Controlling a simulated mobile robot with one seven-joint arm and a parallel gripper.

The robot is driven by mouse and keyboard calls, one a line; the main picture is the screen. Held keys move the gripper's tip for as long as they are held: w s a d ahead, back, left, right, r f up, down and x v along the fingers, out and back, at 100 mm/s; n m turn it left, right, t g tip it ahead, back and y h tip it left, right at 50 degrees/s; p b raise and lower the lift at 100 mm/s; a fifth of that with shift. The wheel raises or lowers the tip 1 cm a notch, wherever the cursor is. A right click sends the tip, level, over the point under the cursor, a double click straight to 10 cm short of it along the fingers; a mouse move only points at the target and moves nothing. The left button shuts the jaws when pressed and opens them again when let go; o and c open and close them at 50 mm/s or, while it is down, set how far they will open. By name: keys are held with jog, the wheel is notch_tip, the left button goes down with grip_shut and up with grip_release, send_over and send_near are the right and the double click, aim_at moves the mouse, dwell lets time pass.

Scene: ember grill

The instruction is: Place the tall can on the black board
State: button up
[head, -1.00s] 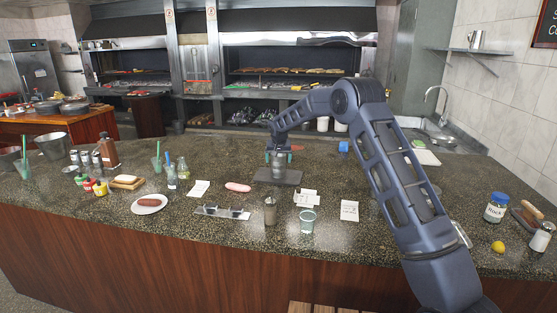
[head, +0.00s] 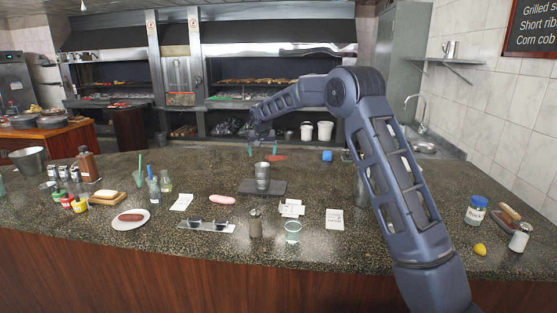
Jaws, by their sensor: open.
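The tall can (head: 262,177), a silver-grey cylinder, stands upright on the black board (head: 279,188), a flat dark slab on the counter. My gripper (head: 262,151) is open, its teal fingertips spread apart just above and behind the can's top. Nothing shows between the fingers, and they look clear of the can.
A pink sausage-like item (head: 222,199), a dark shaker (head: 255,223), a clear green glass (head: 293,231) and paper cards (head: 334,219) lie in front of the board. A plate (head: 131,219), bottles and several cans stand left. A blue-lidded jar (head: 476,210) stands right.

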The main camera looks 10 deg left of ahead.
jog(key=s+d+r, duration=0.5)
jog(key=s+d, duration=0.1)
jog(key=d, duration=0.5)
jog(key=s+d+r+m, duration=0.1)
jog(key=s+d+r, duration=0.55)
jog(key=d, duration=0.45)
jog(key=s+d+r, duration=0.5)
jog(key=s+d, duration=0.1)
jog(key=d, duration=0.6)
jog(key=s+d+f+h, duration=0.1)
jog(key=s+d, duration=0.5)
jog(key=s, duration=0.2)
jog(key=s+d, duration=0.5)
jog(key=s, duration=0.3)
jog(key=s+d+f, duration=0.2)
jog(key=s+f, duration=0.1)
jog(key=s, duration=0.4)
jog(key=s+d+f+m, duration=0.1)
jog(key=s+d+f, duration=0.2)
jog(key=s, duration=0.5)
jog(key=shift+s+d+f, duration=0.25)
jog(key=shift+f, duration=0.35)
